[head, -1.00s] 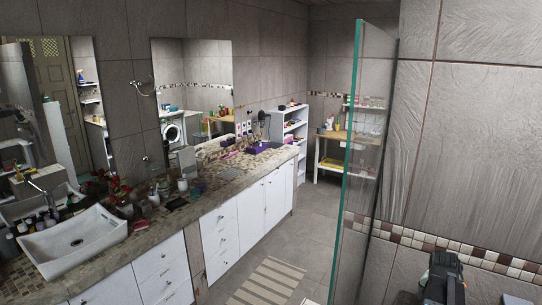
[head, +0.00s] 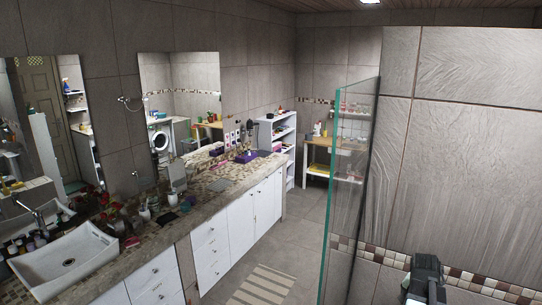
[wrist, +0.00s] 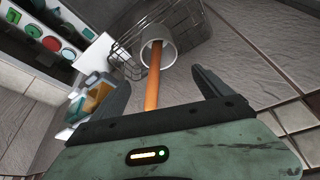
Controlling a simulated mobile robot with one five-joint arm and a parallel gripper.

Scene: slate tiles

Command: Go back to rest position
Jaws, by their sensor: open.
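My gripper (wrist: 160,77) shows in the wrist view with its two dark fingers spread wide apart. An orange rod (wrist: 153,80) runs between the fingers in the picture, from the gripper's body edge up to a white round cup-like piece (wrist: 155,54). I cannot tell whether the rod touches the gripper; the fingers are not closed on it. In the head view part of my arm shows at the lower right, in front of the tiled wall; the fingertips cannot be made out there.
A glass panel (head: 345,190) stands left of my arm, with a tiled wall (head: 470,150) to the right. A long counter (head: 205,195) with a white sink (head: 65,262) runs along the left. The wrist view shows a wire basket (wrist: 125,50) and shelves with bottles (wrist: 35,40). Floor (head: 300,225) beyond the glass looks clear.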

